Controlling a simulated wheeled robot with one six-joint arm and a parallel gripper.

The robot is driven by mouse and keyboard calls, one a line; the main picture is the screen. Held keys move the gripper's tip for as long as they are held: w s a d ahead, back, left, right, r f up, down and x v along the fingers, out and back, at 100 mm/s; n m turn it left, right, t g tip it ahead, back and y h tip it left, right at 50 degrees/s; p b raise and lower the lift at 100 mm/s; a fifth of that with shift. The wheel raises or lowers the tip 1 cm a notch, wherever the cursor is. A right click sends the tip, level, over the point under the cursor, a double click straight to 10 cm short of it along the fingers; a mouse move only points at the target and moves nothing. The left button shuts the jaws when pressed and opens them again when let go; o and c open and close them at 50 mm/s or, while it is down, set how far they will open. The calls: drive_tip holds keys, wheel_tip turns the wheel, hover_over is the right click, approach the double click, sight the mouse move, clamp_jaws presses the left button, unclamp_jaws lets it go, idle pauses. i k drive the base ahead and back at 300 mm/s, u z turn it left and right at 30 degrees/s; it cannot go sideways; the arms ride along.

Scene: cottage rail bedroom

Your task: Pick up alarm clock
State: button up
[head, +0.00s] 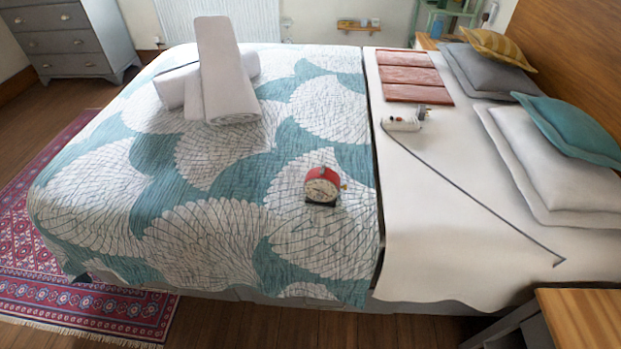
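The alarm clock (322,187) is red with a pale round dial. It stands upright on the teal and white patterned quilt (215,252), near the right edge of the quilt and toward the near side of the bed. Nothing touches or covers it. My gripper is not in view, so I cannot see where it is relative to the clock.
Rolled white towels (222,75) lie on the quilt at the back left. A white power strip (402,123) with a dark cord and a reddish folded panel (410,78) lie on the white sheet. Pillows (560,165) line the right. A wooden bedside table (585,318) stands at the near right.

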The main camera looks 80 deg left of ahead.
sight(329, 184)
drive_tip(key=u, duration=1.95)
drive_tip(key=k, duration=0.5)
drive_tip(key=z, duration=0.4)
drive_tip(key=i, duration=0.95)
drive_tip(key=u, duration=1.3)
drive_tip(key=i, duration=0.25)
drive_tip(key=u, duration=0.2)
